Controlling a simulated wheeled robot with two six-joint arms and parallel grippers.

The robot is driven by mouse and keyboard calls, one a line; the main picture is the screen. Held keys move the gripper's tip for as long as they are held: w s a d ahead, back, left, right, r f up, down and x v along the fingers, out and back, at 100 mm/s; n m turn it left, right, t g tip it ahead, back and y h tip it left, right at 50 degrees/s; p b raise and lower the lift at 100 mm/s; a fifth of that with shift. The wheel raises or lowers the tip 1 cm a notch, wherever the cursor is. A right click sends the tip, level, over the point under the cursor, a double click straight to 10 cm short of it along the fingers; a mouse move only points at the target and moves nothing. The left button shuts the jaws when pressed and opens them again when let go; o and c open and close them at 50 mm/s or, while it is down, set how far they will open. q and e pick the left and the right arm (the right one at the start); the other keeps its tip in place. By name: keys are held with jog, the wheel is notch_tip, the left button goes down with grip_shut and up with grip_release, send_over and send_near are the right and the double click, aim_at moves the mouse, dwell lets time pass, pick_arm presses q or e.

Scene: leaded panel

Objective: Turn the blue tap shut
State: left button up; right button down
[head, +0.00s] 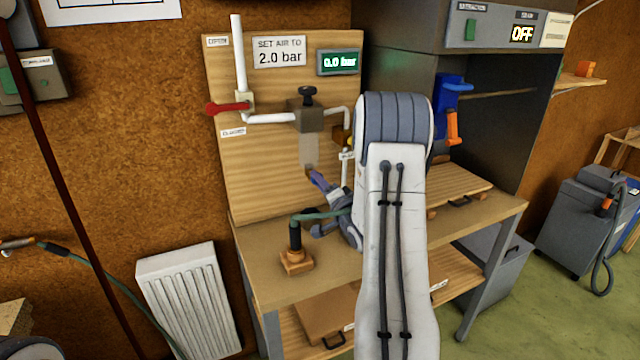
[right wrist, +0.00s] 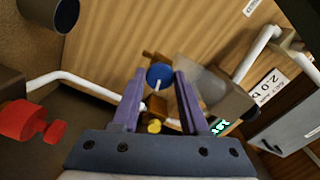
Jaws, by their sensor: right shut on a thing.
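The blue tap (right wrist: 160,74) shows in the right wrist view as a round blue piece with brass parts around it. It sits between the two purple fingertips of my right gripper (right wrist: 159,86), which is shut on it. In the head view my right gripper (head: 318,181) is low in front of the wooden panel (head: 260,165), with one purple finger showing. My own right arm hides the blue tap there. My left gripper is in no view.
A red lever (head: 227,108) is on the white pipe at the panel's left. A regulator with a black knob (head: 308,96) is beside it. The display (head: 339,62) reads 0.0 bar. A hose fitting on an orange base (head: 296,261) stands on the bench.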

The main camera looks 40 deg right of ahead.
jog(key=shift+m, duration=0.9)
jog(key=shift+c, duration=2.2)
grip_release()
jog(key=shift+s, duration=0.1)
jog(key=b+v, duration=0.2)
jog(key=v, duration=0.8)
